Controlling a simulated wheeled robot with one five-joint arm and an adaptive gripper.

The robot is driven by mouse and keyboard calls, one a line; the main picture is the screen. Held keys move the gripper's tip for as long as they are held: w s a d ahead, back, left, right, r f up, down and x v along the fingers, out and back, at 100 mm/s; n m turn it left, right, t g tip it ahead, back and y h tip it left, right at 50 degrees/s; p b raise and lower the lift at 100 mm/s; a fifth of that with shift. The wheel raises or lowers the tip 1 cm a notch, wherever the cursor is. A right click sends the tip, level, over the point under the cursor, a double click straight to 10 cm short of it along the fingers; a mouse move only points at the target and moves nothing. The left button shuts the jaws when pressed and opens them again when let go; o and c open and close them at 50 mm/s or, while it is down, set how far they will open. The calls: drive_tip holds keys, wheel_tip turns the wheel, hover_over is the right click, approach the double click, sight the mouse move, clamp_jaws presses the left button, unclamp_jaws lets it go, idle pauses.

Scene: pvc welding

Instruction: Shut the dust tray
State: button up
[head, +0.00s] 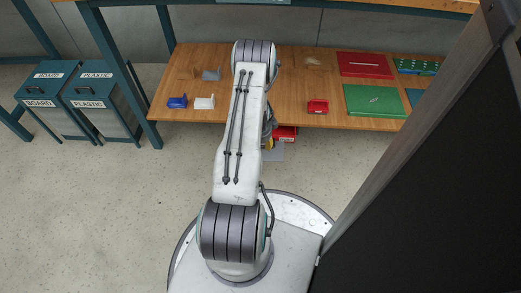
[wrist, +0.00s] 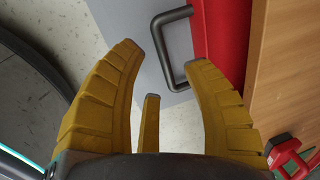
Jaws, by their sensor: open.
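The dust tray looks like the grey panel (wrist: 120,18) with a dark bar handle (wrist: 170,68) in the wrist view, beside a red body (wrist: 228,35). In the head view, a grey piece (head: 274,153) juts out below a red housing (head: 286,133) under the table's front edge; my arm hides part of it. My gripper (wrist: 163,56) is open, its yellow fingers spread with the handle between and just beyond their tips. I cannot tell whether they touch it. In the head view only a bit of yellow finger (head: 269,143) shows.
The wooden table (head: 230,112) bears blue, white and red bins and red and green boards. Its edge is close on the right in the wrist view, with a red object (wrist: 286,155) near it. BOARD (head: 50,92) and PLASTIC (head: 98,95) bins stand left. A dark panel (head: 430,180) is at right.

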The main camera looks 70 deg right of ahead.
drive_tip(key=shift+w+d+f+b, duration=0.1)
drive_tip(key=shift+d+f+b, duration=0.1)
drive_tip(key=shift+f+b, duration=0.6)
drive_tip(key=shift+d+f+b, duration=0.15)
drive_tip(key=shift+f+b, duration=0.2)
drive_tip(key=shift+f, duration=0.7)
clamp_jaws()
drive_tip(key=shift+a, duration=0.15)
